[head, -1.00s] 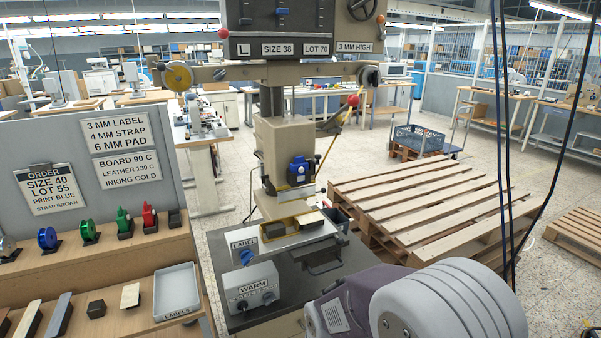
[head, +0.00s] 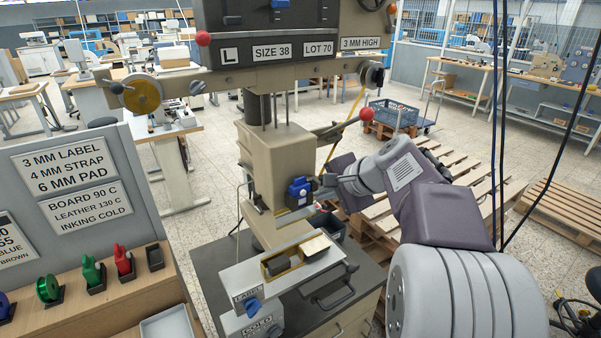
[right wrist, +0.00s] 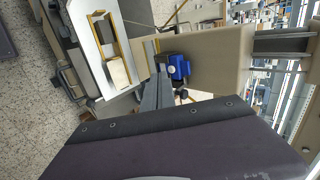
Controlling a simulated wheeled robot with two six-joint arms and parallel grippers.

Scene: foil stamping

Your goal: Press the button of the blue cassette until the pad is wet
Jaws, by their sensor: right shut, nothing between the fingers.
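The blue cassette (head: 299,190) is mounted on the front of the beige press head, and it also shows in the right wrist view (right wrist: 181,66). A small pale round part, perhaps its button (right wrist: 171,70), shows on its face. My right gripper (head: 320,187) is at the cassette's right side in the head view, with shut, empty fingers. In the right wrist view the fingertips (right wrist: 158,72) are close beside the cassette; I cannot tell whether they touch. I cannot make out the pad or whether it is wet. My left gripper is out of view.
Below the head, a sliding bed (head: 245,275) carries a dark piece and a cream block (head: 314,248). A red-knobbed lever (head: 366,114) rises behind my right wrist. Pallets (head: 455,185) lie at right. The sign board (head: 80,185) and supply shelf stand at left.

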